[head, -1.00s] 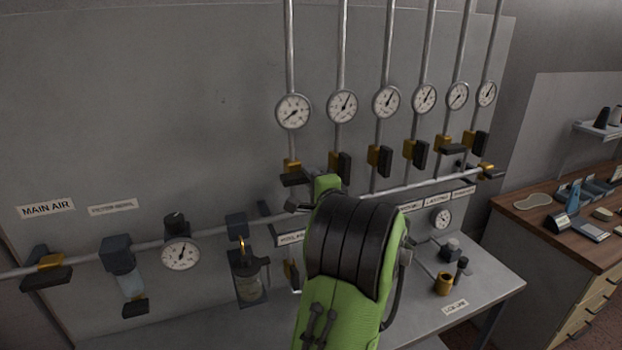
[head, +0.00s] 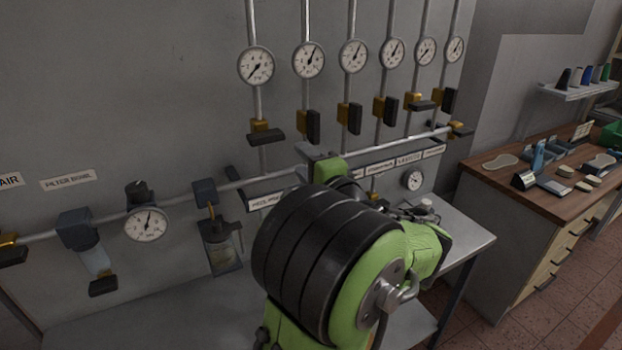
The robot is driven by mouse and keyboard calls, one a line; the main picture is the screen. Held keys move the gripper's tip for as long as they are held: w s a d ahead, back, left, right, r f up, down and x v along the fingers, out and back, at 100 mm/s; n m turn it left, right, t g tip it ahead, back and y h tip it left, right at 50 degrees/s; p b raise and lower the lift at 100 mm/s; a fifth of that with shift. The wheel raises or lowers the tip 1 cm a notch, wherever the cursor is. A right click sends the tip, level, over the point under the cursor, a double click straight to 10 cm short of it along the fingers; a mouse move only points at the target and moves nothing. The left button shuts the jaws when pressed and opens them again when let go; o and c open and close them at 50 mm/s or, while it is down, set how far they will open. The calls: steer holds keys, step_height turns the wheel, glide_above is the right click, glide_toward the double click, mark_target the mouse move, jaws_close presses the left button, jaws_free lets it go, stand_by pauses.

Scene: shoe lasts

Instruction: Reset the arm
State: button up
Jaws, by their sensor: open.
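My arm, green with black ribbed sleeves (head: 325,260), rises from the bottom middle of the head view. It bends at a thick joint in front of the bench and the pipe panel. A smaller green part of my arm (head: 328,168) shows above and behind the joint. Another green section (head: 428,250) points away to the right, over the bench. My gripper cannot be made out; it seems hidden behind the arm.
A grey wall panel carries several round gauges (head: 255,66) on vertical pipes and a long slanted pipe with valves (head: 265,132). A metal bench (head: 470,240) stands below. A wooden workbench (head: 500,178) with tools is at the right; red tiled floor (head: 555,290) lies open beside it.

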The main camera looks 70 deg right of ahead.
steer(key=shift+v, duration=1.35)
